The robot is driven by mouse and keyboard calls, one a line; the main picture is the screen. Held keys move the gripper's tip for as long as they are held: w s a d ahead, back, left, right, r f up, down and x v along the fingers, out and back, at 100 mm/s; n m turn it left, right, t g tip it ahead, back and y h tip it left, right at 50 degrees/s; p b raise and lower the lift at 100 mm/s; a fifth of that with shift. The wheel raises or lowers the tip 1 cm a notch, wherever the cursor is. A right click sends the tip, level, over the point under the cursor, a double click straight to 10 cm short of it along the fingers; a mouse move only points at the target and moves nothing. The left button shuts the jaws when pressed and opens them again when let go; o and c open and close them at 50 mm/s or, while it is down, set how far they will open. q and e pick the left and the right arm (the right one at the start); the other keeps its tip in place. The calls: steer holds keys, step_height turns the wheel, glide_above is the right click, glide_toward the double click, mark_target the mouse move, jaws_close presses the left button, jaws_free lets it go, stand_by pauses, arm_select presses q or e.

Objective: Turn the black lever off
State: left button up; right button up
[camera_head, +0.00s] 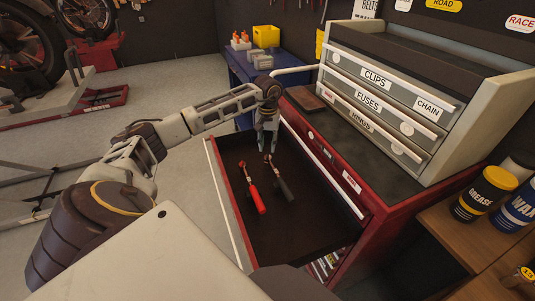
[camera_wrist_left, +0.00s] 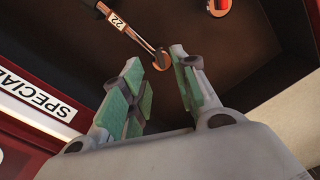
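The black lever (camera_head: 285,189) lies in the open red drawer, its handle pointing toward the front right and its metal pivot at the far end. In the left wrist view its metal shaft (camera_wrist_left: 137,36) carries a tag reading 22, and the copper-coloured pivot shows near my fingertips. A red lever (camera_head: 256,197) lies to its left. My left gripper (camera_head: 267,150) points down over the pivot end of the black lever. In the left wrist view my left gripper (camera_wrist_left: 156,58) has green-padded fingers apart, with nothing held between them. Contact with the lever cannot be told. My right gripper is not in view.
The drawer (camera_head: 310,233) is pulled out of a red cabinet (camera_head: 380,215), its walls standing around both levers. A grey drawer unit (camera_head: 450,125) stands on the cabinet. Grease and wax cans (camera_head: 485,193) stand at the right. Open floor (camera_head: 190,75) lies to the left.

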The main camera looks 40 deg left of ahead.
mark_target(267, 156)
arm_select(q)
steer(key=shift+f, duration=2.7)
jaws_close()
